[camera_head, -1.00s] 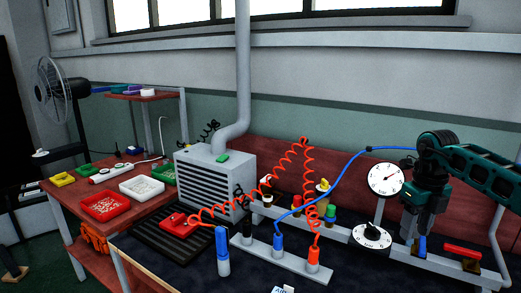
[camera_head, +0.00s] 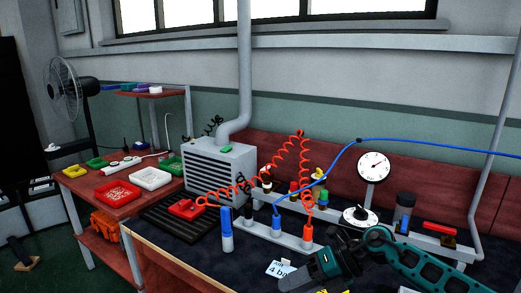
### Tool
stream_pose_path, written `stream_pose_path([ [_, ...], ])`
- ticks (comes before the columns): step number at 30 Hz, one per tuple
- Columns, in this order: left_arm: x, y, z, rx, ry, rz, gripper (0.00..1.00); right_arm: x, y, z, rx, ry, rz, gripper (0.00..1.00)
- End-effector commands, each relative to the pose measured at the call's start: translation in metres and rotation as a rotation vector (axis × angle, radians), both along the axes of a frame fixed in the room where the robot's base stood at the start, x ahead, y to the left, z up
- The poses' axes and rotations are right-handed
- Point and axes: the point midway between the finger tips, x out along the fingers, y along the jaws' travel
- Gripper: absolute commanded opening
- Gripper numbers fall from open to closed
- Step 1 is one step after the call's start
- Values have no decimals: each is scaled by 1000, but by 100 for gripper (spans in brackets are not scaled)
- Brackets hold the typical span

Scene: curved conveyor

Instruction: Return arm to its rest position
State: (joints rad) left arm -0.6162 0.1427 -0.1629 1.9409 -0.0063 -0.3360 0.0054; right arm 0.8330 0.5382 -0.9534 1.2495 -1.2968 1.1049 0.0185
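My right arm comes in from the lower right in the head view. Its dark teal links lie low over the front of the bench. The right gripper (camera_head: 290,281) points left near the bottom edge, beside a white card reading "4 ba". I cannot make out its fingers clearly or whether they are apart. The dark cylinder with a blue part (camera_head: 404,212) stands on the grey rail, clear of the gripper. My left gripper is not in view.
A dial gauge (camera_head: 373,166) and a white round knob (camera_head: 360,216) stand behind the arm. A blue hose (camera_head: 440,142) runs right, and a red coiled hose (camera_head: 299,150) arches mid-bench. A grey vented box (camera_head: 219,165) and a red side table with trays (camera_head: 117,194) are left.

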Motion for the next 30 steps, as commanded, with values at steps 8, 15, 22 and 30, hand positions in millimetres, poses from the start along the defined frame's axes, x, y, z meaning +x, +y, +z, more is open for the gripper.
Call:
stream_pose_path([
  [8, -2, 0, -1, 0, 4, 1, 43, -41, 74, 18, 644, 267, -374, 43],
  [15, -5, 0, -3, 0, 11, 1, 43, -51, 38, 0, 1022, 607, -889, 43],
  [22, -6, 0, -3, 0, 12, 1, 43, -96, -34, -73, 1192, 986, -1463, 43],
  [30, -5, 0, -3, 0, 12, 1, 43, -184, -91, -144, 1184, 1329, -1958, 43],
])
